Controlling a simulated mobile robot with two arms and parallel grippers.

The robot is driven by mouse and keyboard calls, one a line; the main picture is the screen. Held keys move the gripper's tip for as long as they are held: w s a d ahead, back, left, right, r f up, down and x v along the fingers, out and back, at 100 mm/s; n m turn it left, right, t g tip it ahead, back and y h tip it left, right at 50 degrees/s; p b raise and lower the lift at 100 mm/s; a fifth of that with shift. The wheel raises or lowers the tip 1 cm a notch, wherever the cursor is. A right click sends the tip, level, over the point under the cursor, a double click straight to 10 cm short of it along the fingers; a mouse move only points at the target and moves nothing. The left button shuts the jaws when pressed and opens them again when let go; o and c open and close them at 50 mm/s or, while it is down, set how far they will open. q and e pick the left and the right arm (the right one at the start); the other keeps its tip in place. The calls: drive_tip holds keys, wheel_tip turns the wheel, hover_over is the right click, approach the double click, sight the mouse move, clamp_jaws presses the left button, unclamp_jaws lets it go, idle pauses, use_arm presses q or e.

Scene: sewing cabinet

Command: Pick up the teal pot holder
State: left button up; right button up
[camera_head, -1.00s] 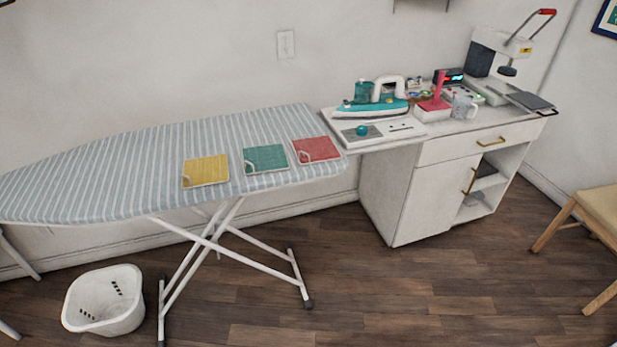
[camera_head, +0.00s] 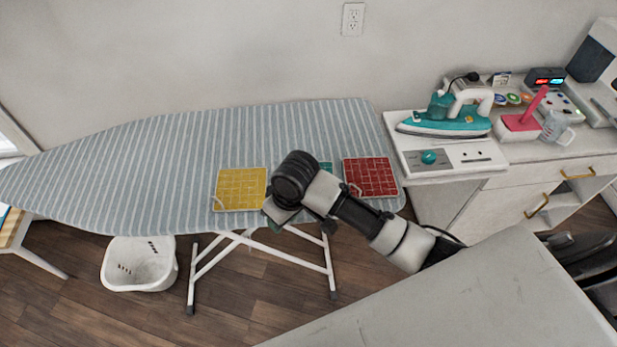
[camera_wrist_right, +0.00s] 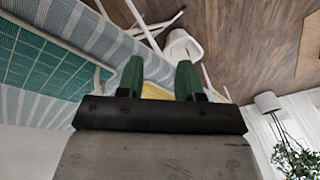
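The teal pot holder (camera_head: 326,167) lies on the striped ironing board (camera_head: 150,150), between the yellow pot holder (camera_head: 240,189) and the red pot holder (camera_head: 371,177). In the head view my right arm hides most of it. In the right wrist view the teal pot holder (camera_wrist_right: 45,65) fills the upper left, with a pale edge, to the left of the fingers. My right gripper (camera_wrist_right: 160,72) is open and empty, its green fingers apart. In the head view my right gripper (camera_head: 283,212) is beside the yellow pot holder, near the board's front edge. My left gripper is not in view.
The cabinet at the right carries a teal iron (camera_head: 450,118), a control panel (camera_head: 430,157), a red-topped stand (camera_head: 522,122) and a clear measuring cup (camera_head: 557,127). A white laundry basket (camera_head: 140,264) stands on the floor at left. The board's left half is clear.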

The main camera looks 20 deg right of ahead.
drive_tip(key=w+d+r+g+h, duration=0.1)
drive_tip(key=w+d+r+h, duration=0.1)
drive_tip(key=w+d+r, duration=0.4)
drive_tip(key=a+f, duration=0.1)
drive_tip(key=w+a+f+p, duration=0.1)
drive_tip(key=f, duration=0.1)
drive_tip(key=shift+w+a, duration=0.1)
drive_tip(key=shift+w, duration=0.05)
drive_tip(key=shift+w+d+f+p, duration=0.15)
drive_tip(key=shift+f+p, duration=0.35)
drive_tip(key=shift+f, duration=0.9)
drive_tip(key=shift+d+f+p, duration=0.2)
drive_tip(key=shift+f+p, duration=0.3)
drive_tip(key=shift+f, duration=0.85)
clamp_jaws()
